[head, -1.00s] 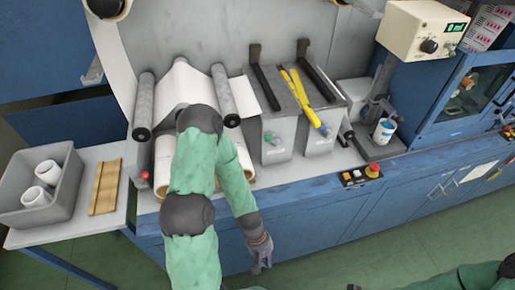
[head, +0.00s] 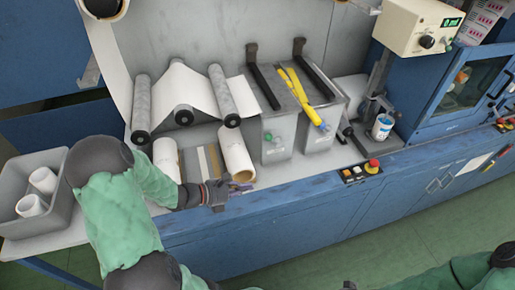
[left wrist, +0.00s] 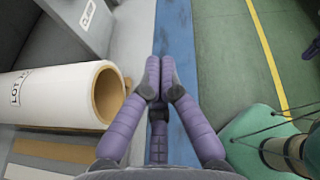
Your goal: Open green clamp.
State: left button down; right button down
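Two grey box-shaped clamps stand side by side on the machine in the head view, each with a black lever raised on top. The left one, the green clamp (head: 279,140), has a green knob on its front; the other clamp (head: 319,136) has a blue knob. My left gripper (head: 243,187) is over the machine's front edge, below and left of the green clamp, apart from it. In the left wrist view its purple fingers (left wrist: 160,72) converge with tips close together and nothing between them. A dark tip at the bottom edge may be my right gripper (head: 351,286), mostly cut off.
A white roll (head: 236,155) lies left of the green clamp, close to my left gripper. A yellow tool (head: 300,92) lies on top between the levers. A button panel (head: 360,171) with a red stop button sits on the front ledge. A grey bin (head: 22,190) holds rolls.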

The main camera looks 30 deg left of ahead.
pick_arm(q)
jog(key=a+r+n+t+y, duration=0.2)
jog(key=a+r+t, duration=0.1)
jog(key=a+r, duration=0.2)
jog(key=shift+w+a+r+n+t, duration=0.3)
jog(key=shift+a+n, duration=0.1)
jog(key=shift+a, duration=0.25)
jog(key=shift+f, duration=0.1)
jog(key=b, duration=0.3)
send_near(273, 140)
jog(key=shift+w+d+f, duration=0.7)
jog(key=shift+w+f, duration=0.2)
jog(key=shift+w, duration=1)
